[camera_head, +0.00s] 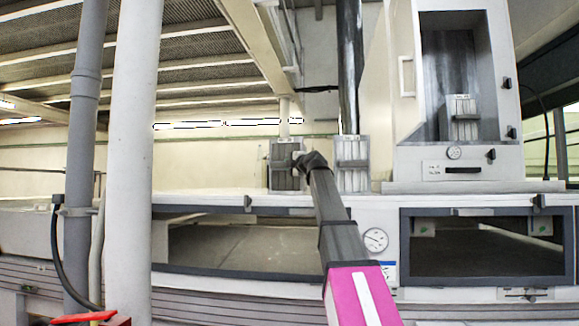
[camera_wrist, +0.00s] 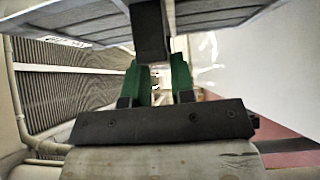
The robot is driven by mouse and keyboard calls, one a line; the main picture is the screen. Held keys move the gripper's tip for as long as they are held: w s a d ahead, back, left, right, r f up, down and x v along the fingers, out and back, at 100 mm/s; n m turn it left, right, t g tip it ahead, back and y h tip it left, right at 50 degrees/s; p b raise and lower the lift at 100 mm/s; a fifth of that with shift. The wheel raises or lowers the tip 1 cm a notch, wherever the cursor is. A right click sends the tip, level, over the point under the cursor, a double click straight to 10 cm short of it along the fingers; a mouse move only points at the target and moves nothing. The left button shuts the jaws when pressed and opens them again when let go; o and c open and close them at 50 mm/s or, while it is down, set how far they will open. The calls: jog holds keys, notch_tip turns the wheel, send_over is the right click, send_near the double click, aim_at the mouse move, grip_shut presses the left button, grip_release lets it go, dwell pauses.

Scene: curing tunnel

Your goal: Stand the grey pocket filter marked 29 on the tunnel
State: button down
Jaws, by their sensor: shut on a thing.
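A grey pocket filter (camera_head: 284,172) is upright at the top front edge of the tunnel (camera_head: 228,197) in the head view. My gripper (camera_head: 300,158) is in front of it, at its upper right. In the wrist view, my gripper (camera_wrist: 162,72), with green fingers, is shut on a dark grip piece (camera_wrist: 150,30) of the grey filter, whose grey body (camera_wrist: 70,22) spans the top. The filter's base is level with the tunnel top, but I cannot tell whether it touches. No number is readable.
A lighter grey filter (camera_head: 352,170) stands just right of mine, below a dark vertical pipe (camera_head: 349,70). Another similar unit (camera_head: 460,118) is inside the open cabinet (camera_head: 430,160) at right. A white column (camera_head: 132,150) rises at left. The tunnel top between column and filter looks clear.

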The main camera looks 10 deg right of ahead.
jog(key=shift+f, duration=0.45)
jog(key=c, duration=0.9)
grip_release()
jog(key=v, duration=1)
jog(key=shift+s+d+r, duration=0.1)
jog(key=shift+s+d, duration=0.05)
jog(key=shift+s, duration=0.2)
jog(key=shift+s, duration=0.1)
